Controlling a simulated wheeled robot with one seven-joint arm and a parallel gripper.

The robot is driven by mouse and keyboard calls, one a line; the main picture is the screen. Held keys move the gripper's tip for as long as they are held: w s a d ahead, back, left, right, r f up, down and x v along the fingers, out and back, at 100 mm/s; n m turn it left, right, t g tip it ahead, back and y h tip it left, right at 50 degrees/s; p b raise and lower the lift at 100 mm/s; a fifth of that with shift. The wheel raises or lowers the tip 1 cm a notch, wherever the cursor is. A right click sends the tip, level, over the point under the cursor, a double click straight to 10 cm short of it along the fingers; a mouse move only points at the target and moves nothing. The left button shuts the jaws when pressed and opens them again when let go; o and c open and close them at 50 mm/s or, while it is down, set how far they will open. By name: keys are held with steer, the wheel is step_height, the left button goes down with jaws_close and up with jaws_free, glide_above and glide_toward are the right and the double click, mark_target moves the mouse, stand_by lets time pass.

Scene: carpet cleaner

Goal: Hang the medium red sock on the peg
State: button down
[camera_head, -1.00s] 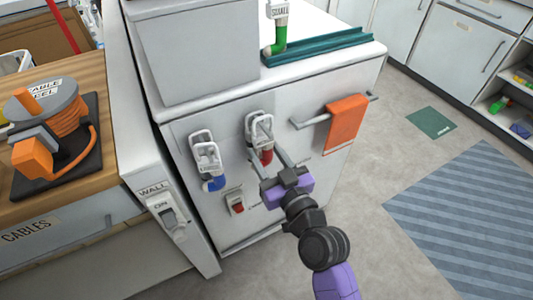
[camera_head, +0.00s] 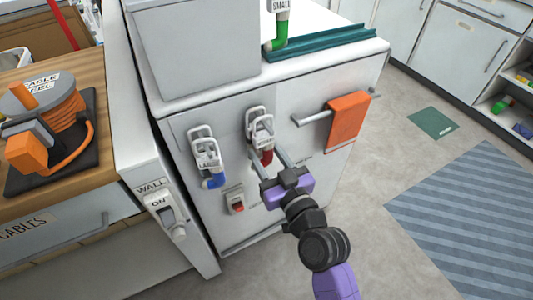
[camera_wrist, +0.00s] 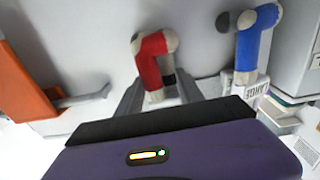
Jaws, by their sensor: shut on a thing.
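The red sock (camera_head: 267,157) hangs below a white clip labelled in small print (camera_head: 260,128), on the white cabinet front.
An orange towel (camera_head: 346,122) hangs on a bar right of my gripper. A green sock (camera_head: 281,32) with a SMALL clip stands by a teal tray (camera_head: 330,43) on top. Floor at right is open.

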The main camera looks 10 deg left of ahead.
steer(key=shift+f+b, duration=0.2)
steer(key=shift+b, duration=0.1)
stand_by(0.4)
steer(key=c, duration=1.1)
jaws_free()
steer(key=shift+c, duration=0.2)
steer(key=shift+o, duration=0.7)
steer(key=o, duration=0.6)
steer(key=shift+s+d, duration=0.1)
steer(key=shift+b+v, duration=1)
steer(key=shift+v, duration=2.9)
